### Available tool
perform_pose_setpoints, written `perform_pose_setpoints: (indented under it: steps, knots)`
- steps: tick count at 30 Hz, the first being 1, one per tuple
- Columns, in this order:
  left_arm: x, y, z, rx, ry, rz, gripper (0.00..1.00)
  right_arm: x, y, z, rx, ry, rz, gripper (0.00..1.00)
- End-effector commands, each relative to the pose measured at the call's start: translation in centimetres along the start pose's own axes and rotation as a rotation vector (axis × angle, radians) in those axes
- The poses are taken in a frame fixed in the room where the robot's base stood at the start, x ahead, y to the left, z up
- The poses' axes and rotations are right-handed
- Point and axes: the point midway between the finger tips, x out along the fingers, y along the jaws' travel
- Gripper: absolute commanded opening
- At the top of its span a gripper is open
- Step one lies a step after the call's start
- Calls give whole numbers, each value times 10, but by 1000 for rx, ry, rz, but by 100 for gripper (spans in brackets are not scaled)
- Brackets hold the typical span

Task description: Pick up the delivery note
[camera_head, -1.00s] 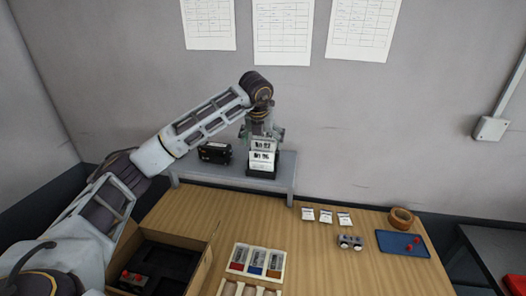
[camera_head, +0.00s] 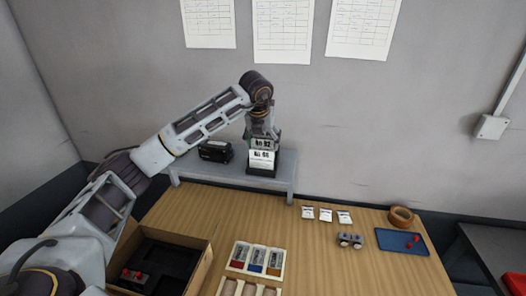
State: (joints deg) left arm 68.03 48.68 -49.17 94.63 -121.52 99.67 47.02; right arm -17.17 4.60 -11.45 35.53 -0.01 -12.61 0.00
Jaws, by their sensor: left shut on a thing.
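The delivery note (camera_head: 262,156) is a white sheet with dark print, standing in a dark holder (camera_head: 261,173) on the grey raised shelf. Another white sheet with large print shows just above and behind it. My left gripper (camera_head: 262,138) reaches down from above and is shut at the top of the white sheets. Its fingers are small here, and which sheet they pinch is hard to make out. My right gripper is not in view.
A black device (camera_head: 215,151) stands on the grey shelf (camera_head: 284,170) left of the holder. An open cardboard box (camera_head: 205,262), a tray of coloured parts (camera_head: 258,259), small white packets (camera_head: 326,214), a blue tray (camera_head: 400,243) and a tape roll (camera_head: 401,216) lie on the wooden table.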

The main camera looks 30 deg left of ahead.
Motion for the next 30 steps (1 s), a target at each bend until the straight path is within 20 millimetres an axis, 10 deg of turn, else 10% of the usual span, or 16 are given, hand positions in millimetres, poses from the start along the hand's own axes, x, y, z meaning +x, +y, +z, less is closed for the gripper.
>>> perform_pose_setpoints:
  steps: [14,30]
  knots:
    - [-10,-1,5,0,-2,-2,68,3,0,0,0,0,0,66]
    - [-68,0,28,0,-2,-1,68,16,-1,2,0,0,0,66]
